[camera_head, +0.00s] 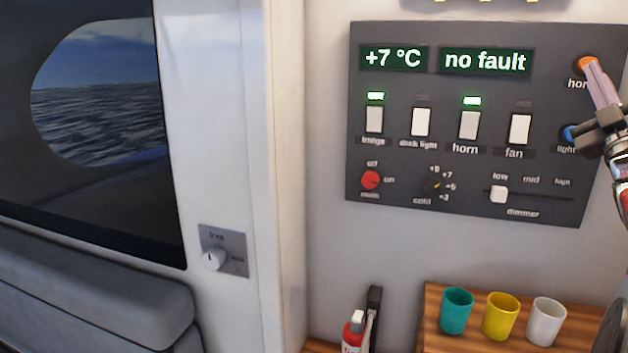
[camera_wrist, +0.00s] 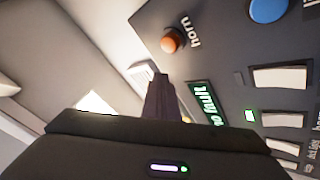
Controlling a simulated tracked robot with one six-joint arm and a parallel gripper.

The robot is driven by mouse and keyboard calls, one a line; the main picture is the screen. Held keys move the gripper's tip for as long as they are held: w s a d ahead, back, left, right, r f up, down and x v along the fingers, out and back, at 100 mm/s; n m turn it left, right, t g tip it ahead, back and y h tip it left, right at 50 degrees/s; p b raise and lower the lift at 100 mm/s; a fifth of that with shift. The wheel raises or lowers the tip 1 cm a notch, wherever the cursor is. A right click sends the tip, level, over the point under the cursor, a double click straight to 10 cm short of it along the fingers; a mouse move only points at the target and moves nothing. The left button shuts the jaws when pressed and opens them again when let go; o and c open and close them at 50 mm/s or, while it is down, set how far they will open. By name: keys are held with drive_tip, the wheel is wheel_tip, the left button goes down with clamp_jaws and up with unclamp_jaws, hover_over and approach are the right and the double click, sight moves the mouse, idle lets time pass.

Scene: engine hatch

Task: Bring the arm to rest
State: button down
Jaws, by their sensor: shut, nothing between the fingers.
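My gripper (camera_head: 592,68) is at the right edge of the head view. Its fingers are shut and empty, with the tips by the orange horn button (camera_head: 585,64). In the wrist view my gripper (camera_wrist: 160,80) points up the panel, and the orange button (camera_wrist: 171,40) stands just beyond the fingertips. I cannot tell whether they touch. My arm runs out of the head view at the right. The dark control panel (camera_head: 400,85) is on the wall, with displays reading "+7 °C" and "no fault". Green lamps glow above the fridge and horn switches.
The blue light button (camera_head: 571,133) is partly behind my gripper. Below the panel, teal (camera_head: 456,311), yellow (camera_head: 500,316) and white (camera_head: 546,321) cups stand on a wooden shelf (camera_head: 432,335). A knob (camera_head: 214,259) is on the pillar.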

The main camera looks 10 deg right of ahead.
drive_tip(key=w+a+f+m+g, duration=0.6)
drive_tip(key=w+a+f, duration=0.1)
drive_tip(key=a+f, duration=0.25)
drive_tip(key=s+a+f+m+g+y, duration=0.1)
drive_tip(key=a+f+g+y, duration=0.3)
drive_tip(key=a+f, duration=1.05)
drive_tip(key=s+a+f+n+g+y, duration=0.1)
drive_tip(key=s+a+f+g+y, duration=0.5)
drive_tip(key=s+a+f, duration=1.4)
drive_tip(key=a+f+g, duration=0.2)
drive_tip(key=a, duration=0.1)
drive_tip(key=shift+s+a+f+y, duration=0.15)
drive_tip(key=shift+a+f+y, duration=0.1)
drive_tip(key=shift+f+y, duration=0.1)
